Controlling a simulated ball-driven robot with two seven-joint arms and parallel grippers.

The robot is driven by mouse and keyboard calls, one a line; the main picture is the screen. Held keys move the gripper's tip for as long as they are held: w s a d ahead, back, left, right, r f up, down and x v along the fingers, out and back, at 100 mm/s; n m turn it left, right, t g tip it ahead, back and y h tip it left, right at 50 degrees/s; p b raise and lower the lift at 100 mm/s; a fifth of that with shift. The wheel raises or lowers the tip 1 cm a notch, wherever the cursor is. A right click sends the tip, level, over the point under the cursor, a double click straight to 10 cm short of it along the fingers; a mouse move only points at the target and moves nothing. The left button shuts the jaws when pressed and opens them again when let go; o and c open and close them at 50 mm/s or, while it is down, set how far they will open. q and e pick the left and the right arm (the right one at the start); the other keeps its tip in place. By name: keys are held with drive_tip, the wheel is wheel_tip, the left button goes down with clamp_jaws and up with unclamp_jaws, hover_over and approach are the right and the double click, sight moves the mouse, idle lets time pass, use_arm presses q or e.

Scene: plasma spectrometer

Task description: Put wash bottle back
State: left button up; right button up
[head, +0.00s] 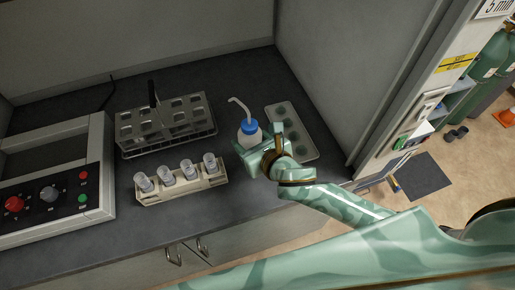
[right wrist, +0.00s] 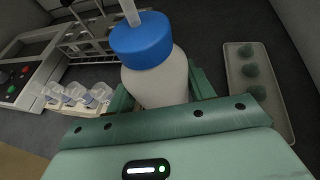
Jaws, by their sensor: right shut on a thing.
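The wash bottle (head: 250,130) has a white body, a blue cap and a bent white spout, and it stands upright in the head view. My right gripper (head: 252,146) is shut around its body. In the right wrist view the bottle (right wrist: 157,78) sits between the green fingers of the gripper (right wrist: 160,98), its lower part hidden. I cannot tell whether its base touches the counter. My left gripper is not in view.
A control box (head: 50,185) is at far left. The dark counter (head: 235,85) is bare behind the bottle.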

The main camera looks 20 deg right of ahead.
drive_tip(key=f, duration=0.1)
drive_tip(key=w+d+f, duration=0.1)
drive_tip(key=f+b, duration=0.1)
drive_tip(key=shift+w+d+f, duration=0.25)
drive_tip(key=shift+w+d, duration=0.1)
drive_tip(key=shift+w, duration=0.05)
drive_tip(key=f, duration=0.1)
drive_tip(key=f+b, duration=0.1)
drive_tip(key=f, duration=0.2)
drive_tip(key=shift+w+d+f+b, duration=0.1)
drive_tip(key=shift+w+d+b, duration=0.15)
drive_tip(key=shift+d+b, duration=0.1)
drive_tip(key=o, duration=0.6)
drive_tip(key=shift+o, duration=0.2)
